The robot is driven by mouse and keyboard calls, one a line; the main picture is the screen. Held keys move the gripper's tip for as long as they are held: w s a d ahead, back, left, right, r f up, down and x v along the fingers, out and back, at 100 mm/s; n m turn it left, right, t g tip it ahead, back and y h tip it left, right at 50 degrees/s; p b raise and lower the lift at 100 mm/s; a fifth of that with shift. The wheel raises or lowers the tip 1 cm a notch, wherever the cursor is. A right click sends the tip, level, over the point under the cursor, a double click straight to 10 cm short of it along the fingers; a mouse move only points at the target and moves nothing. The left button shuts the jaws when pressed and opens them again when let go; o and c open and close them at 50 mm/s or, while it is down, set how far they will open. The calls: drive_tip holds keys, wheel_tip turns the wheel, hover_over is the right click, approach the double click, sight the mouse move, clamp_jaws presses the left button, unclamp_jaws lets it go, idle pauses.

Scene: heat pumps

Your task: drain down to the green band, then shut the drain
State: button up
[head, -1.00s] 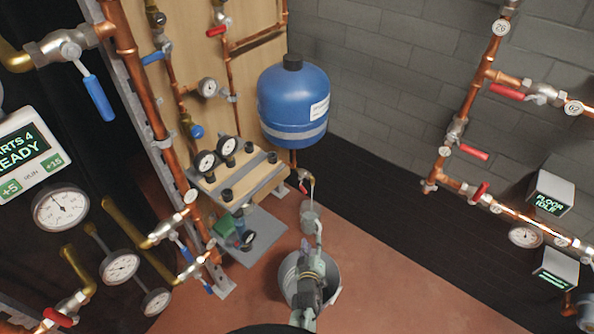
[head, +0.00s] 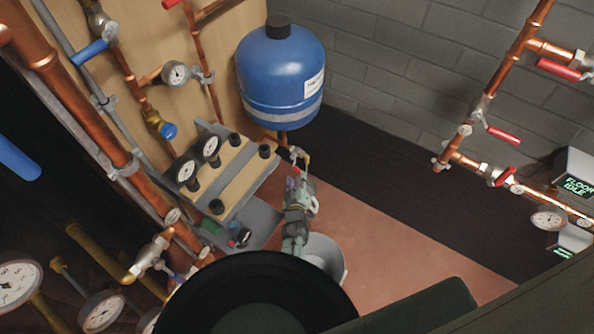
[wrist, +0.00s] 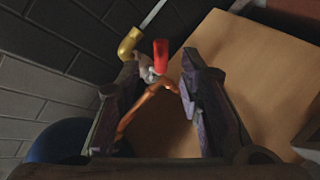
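The blue vessel (head: 280,80) hangs on the wooden board, with the drain valve (head: 300,157) below it. In the wrist view the valve shows a red handle (wrist: 161,56) and a brass spout (wrist: 130,43). A thin pale streak (wrist: 153,13) runs away from the spout, like a stream of liquid. My gripper (head: 299,178) is at the valve. In the wrist view my gripper (wrist: 160,70) is open, its fingers either side of the handle; contact cannot be told. A gauge (head: 175,73) sits on the board; no green band is readable on it.
A grey bucket (head: 333,257) stands on the floor below the drain, partly hidden by my arm. A shelf with two gauges (head: 198,158) juts out left of the valve. Copper pipes with red-handled valves (head: 503,135) line the right wall. Floor between is clear.

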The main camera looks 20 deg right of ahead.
sight(297, 172)
drive_tip(key=b+x, duration=0.2)
drive_tip(key=x, duration=0.1)
drive_tip(key=b+x, duration=0.1)
drive_tip(key=x, duration=0.1)
drive_tip(key=shift+s+f, duration=0.1)
drive_tip(key=shift+f, duration=0.15)
drive_tip(key=shift+w+d+b, duration=0.2)
drive_tip(key=shift+w+b, duration=0.15)
drive_tip(key=shift+w, duration=0.3)
clamp_jaws()
